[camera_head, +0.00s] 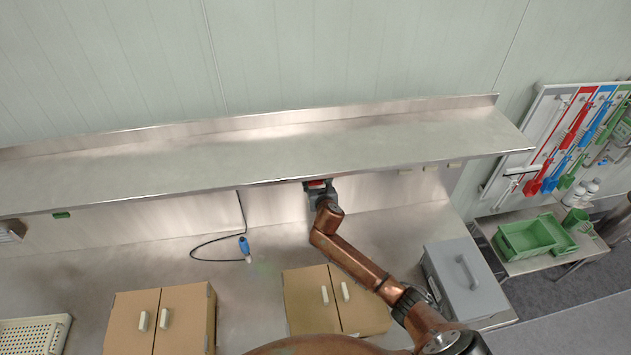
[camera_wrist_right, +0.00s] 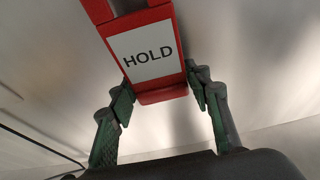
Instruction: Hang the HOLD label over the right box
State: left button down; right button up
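The HOLD label (camera_wrist_right: 146,52) is a red block with a white panel and black lettering in the right wrist view. In the head view, a small red part of it (camera_head: 316,184) shows just below the shelf's front edge. In the head view this gripper (camera_head: 319,192) is under the shelf edge, behind and above the right box (camera_head: 310,295). The right box is brown cardboard, partly covered by my arm. My left gripper is out of view.
A steel shelf (camera_head: 250,155) overhangs the bench, with several small pale pieces (camera_head: 430,168) below its edge at right. A left cardboard box (camera_head: 185,320), a blue cabled connector (camera_head: 244,246) and a grey lidded case (camera_head: 462,280) stand around. Bare bench lies between the boxes.

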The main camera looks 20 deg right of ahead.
jog(key=o, duration=0.4)
jog(key=v, duration=1.2)
dwell(0.6)
jog(key=shift+f, duration=0.1)
